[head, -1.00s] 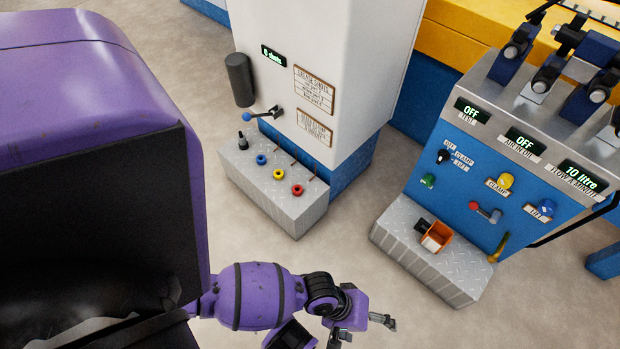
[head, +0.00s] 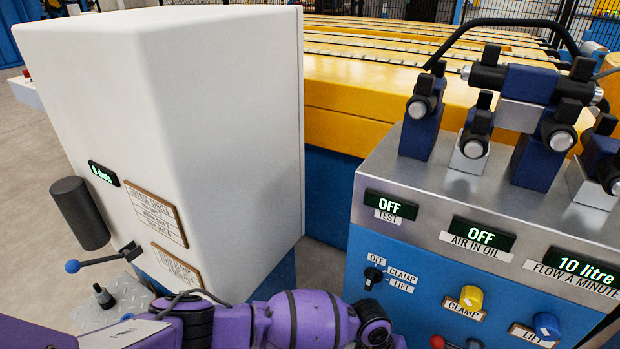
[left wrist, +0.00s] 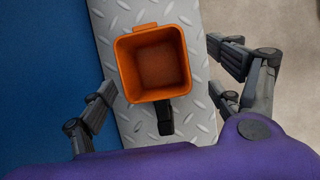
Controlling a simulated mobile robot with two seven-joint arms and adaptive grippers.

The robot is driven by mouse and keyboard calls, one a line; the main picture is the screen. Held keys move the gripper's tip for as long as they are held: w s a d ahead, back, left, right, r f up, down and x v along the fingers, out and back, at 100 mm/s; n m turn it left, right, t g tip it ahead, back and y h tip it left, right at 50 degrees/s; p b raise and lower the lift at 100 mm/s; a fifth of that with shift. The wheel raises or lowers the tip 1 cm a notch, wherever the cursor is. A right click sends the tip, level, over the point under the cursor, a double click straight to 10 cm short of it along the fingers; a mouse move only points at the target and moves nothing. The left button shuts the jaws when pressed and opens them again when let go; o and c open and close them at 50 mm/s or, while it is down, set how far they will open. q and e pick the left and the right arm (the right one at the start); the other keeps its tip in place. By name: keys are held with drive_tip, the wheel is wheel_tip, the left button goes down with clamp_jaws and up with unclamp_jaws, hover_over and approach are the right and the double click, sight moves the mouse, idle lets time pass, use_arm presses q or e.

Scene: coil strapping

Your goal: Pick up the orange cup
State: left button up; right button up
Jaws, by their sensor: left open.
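The orange cup (left wrist: 152,65), square and open-topped, stands upright on a grey tread-plate ledge in the left wrist view. It looks empty. My left gripper (left wrist: 160,85) is open, with fingers on the left and right sides of the cup. I see gaps between the fingers and the cup. A black piece (left wrist: 165,118) shows at the cup's lower edge. In the head view the cup and my left gripper's fingers are out of frame; only my purple left arm shows low in the picture. My right gripper is in neither view.
The tread-plate ledge (left wrist: 118,22) runs beside a blue panel (left wrist: 45,70). In the head view, a control stand (head: 440,265) with knobs and displays is at right, and a white cabinet (head: 240,120) with a lever (head: 100,258) at left.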

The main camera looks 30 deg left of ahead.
use_arm(q)
drive_tip(key=b+x, duration=0.2)
drive_tip(key=x, duration=0.1)
drive_tip(key=b+x, duration=0.2)
drive_tip(key=shift+w+f, duration=0.25)
drive_tip(key=shift+w, duration=0.15)
drive_tip(key=shift+d+f, duration=0.1)
drive_tip(key=shift+f, duration=0.1)
drive_tip(key=c, duration=1.3)
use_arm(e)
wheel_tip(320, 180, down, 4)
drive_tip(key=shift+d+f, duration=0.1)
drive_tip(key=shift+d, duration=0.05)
use_arm(q)
drive_tip(key=shift+o, duration=0.2)
drive_tip(key=shift+r, duration=0.1)
